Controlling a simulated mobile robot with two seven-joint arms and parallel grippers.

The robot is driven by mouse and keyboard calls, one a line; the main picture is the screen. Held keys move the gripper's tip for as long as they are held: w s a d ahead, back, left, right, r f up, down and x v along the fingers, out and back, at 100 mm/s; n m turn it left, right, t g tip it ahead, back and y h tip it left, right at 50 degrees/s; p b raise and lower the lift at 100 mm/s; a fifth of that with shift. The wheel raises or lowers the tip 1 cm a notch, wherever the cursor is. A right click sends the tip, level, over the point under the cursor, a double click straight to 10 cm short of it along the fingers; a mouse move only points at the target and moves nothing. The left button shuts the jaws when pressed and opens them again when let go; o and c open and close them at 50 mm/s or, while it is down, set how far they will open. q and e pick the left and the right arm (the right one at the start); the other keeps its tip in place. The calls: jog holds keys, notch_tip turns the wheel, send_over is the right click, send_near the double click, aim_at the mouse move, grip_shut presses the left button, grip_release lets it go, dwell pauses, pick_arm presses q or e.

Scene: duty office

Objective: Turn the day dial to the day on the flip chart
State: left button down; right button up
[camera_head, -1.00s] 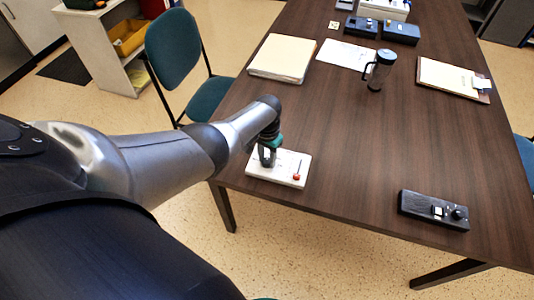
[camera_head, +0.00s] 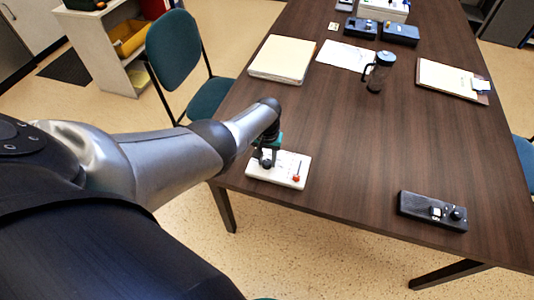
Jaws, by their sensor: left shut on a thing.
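A white panel (camera_head: 284,178) lies near the front left edge of the table, with a red-tipped lever or slider (camera_head: 297,178) on its right part. My left gripper (camera_head: 266,162) points down over the left part of this panel and is shut on a knob there, which looks like the day dial. The fingers and wrist hide most of the knob, and any day markings are too small to read. I cannot make out a flip chart with a readable day. My right gripper is not in view.
On the dark table (camera_head: 345,140) are a black box with a knob (camera_head: 433,211), a pale binder (camera_head: 283,59), a French press (camera_head: 380,72), a clipboard (camera_head: 452,79) and blue-black devices (camera_head: 400,33). The middle is clear. A teal chair (camera_head: 176,50) stands at left.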

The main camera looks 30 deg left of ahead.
aim_at(267, 162)
pick_arm(q)
jog(key=c, duration=0.5)
grip_release()
jog(key=shift+r, duration=0.1)
jog(key=shift+r+p, duration=0.6)
notch_tip(267, 162, up, 14)
jog(key=p, duration=0.8)
